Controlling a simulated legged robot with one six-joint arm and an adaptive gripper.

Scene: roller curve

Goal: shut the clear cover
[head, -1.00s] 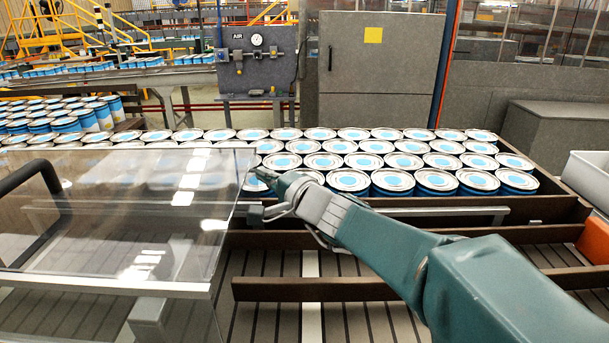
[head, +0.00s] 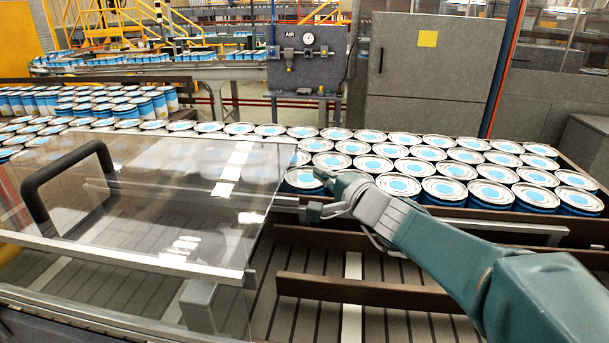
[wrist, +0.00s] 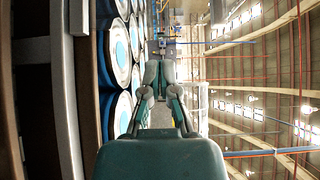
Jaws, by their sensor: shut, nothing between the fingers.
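The clear cover (head: 150,185) is a transparent panel at the left of the head view, over the slatted conveyor. It has a black bar handle (head: 32,195) on its left part and a pale metal strip (head: 120,255) along its near edge. My gripper (head: 318,174) is just right of the cover's right edge, in front of the cans, with a small gap seen between them in the picture. The wrist view shows my gripper (wrist: 160,68) with its fingers together and nothing between them. The cover does not show clearly in the wrist view.
Rows of cans with blue and white lids (head: 400,165) fill the conveyor behind my gripper. Brown rails (head: 365,292) and a grey rail (head: 480,228) run across the middle. A grey cabinet (head: 430,80) and an air panel (head: 308,55) stand behind.

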